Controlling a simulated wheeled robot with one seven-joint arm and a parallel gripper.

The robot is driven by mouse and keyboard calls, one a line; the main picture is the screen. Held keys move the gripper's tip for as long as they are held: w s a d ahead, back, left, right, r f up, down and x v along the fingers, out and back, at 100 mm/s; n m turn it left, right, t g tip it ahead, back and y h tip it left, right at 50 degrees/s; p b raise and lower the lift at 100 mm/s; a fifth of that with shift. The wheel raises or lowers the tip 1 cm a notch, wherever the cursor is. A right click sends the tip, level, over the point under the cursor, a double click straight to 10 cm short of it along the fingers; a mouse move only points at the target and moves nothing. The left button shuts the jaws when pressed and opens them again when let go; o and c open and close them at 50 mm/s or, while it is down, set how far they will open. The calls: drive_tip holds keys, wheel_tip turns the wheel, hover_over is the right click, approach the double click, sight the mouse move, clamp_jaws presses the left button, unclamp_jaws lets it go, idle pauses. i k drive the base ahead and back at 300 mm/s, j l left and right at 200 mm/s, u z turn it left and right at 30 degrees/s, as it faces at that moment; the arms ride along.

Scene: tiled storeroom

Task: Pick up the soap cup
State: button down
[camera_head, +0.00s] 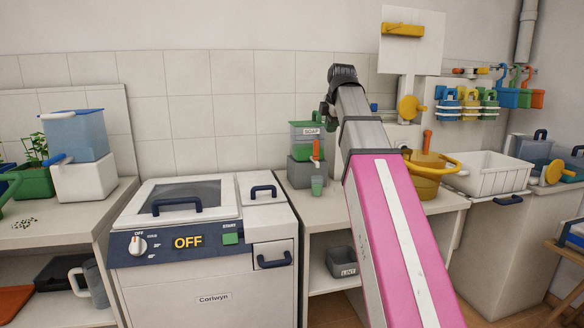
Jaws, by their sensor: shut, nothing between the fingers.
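The soap cup (317,185) is a small green cup. It stands upright on the counter, at the front of the soap dispenser (305,145), just left of my arm. The dispenser has a green body with a SOAP label, an orange lever and a grey base. My arm rises from the bottom of the picture and partly covers the counter right of the cup. My gripper (328,113) is a small dark shape at the arm's far end, above the cup and apart from it. It is shut and empty; its fingertips are hard to make out.
A white washing machine (203,265) reading OFF stands left of the cup's counter (325,215). A yellow bucket (424,180) and a white basin (487,172) stand to the right. A grey LINT bin (341,262) sits on the shelf below. The counter just left of the cup is narrow.

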sight(316, 181)
drive_tip(key=k+l, duration=0.15)
drive_tip(key=k, duration=0.3)
drive_tip(key=k+l, duration=0.1)
drive_tip(key=k, duration=0.35)
